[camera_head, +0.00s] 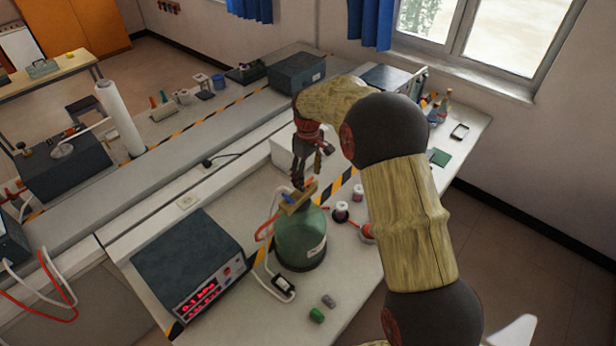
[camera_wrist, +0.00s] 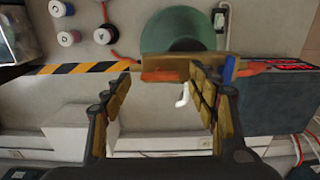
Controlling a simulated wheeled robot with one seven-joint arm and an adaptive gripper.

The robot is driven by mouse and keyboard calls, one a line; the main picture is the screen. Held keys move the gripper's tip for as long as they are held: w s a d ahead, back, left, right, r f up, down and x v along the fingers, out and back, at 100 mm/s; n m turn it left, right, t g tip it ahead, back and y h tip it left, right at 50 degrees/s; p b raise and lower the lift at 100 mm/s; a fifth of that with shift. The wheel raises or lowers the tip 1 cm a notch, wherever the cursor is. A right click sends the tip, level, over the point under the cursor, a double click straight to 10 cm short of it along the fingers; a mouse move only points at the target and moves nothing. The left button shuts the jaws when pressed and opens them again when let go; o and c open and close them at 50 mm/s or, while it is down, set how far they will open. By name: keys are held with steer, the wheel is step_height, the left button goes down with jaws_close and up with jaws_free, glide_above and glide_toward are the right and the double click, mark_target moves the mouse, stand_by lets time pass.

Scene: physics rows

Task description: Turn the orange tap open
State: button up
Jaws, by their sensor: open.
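A green bottle (camera_head: 302,243) stands upright on the bench with a brass valve block (camera_head: 297,200) on top. The block also shows in the wrist view (camera_wrist: 205,66), with the bottle (camera_wrist: 178,30) beyond it. An orange tap (camera_wrist: 163,76) lies along the left part of the block, and a blue tap (camera_wrist: 229,70) is at its right part. My gripper (camera_head: 310,172) is just above the block. In the wrist view my gripper (camera_wrist: 160,80) is open, its fingers on either side of the orange tap. I cannot tell whether either finger touches it.
A dark meter box (camera_head: 190,262) with a red display stands left of the bottle. Hoses run beside the bottle. A green piece (camera_head: 317,315) and a grey piece lie in front. A white box is behind.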

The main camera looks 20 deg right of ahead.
mark_target(308, 180)
step_height(308, 180, up, 12)
steer(key=shift+f, duration=0.25)
steer(key=shift+w, duration=0.1)
stand_by(0.5)
steer(key=s+f+m+t+b, duration=0.2)
steer(key=s+b, duration=0.4)
steer(key=s, duration=0.6)
steer(key=s+f+m+t+b, duration=0.1)
steer(key=s+f+b, duration=0.4)
steer(key=s, duration=0.8)
steer(key=s+f+m+t+b, duration=0.2)
steer(key=s+f+m+b, duration=0.1)
steer(key=s+b, duration=0.6)
steer(key=s+m, duration=0.1)
steer(key=s, duration=0.3)
steer(key=shift+s+f+t, duration=0.25)
steer(key=shift+f+t, duration=0.05)
